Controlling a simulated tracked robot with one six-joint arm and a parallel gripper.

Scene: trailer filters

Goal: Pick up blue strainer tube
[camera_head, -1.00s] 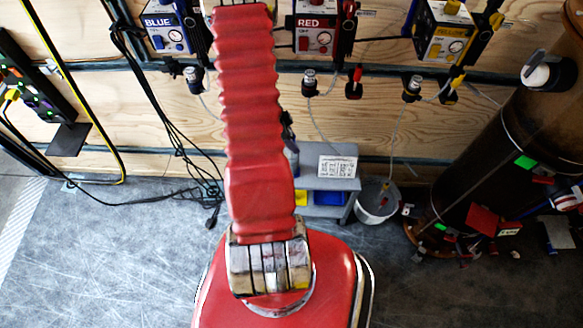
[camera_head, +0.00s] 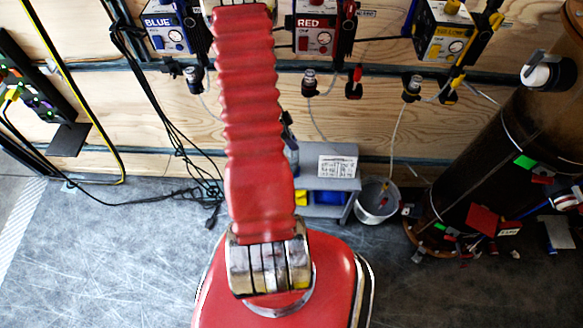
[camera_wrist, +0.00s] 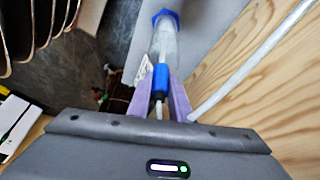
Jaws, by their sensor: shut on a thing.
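The blue strainer tube (camera_wrist: 162,45) shows in the wrist view as a clear tube with a blue end at the top and a blue collar lower down. My gripper (camera_wrist: 162,88) has its purple fingers on either side of the blue collar and is shut on it. A thin line runs down from the collar towards the gripper body. In the head view my red arm hides the gripper and the held tube.
BLUE (camera_head: 168,28), RED (camera_head: 316,30) and yellow (camera_head: 441,35) boxes hang on the plywood wall. A grey cart (camera_head: 322,208), a white bucket (camera_head: 377,203) and a dark cylinder (camera_head: 505,150) stand below. Cables lie at left; the left floor (camera_head: 100,260) is clear.

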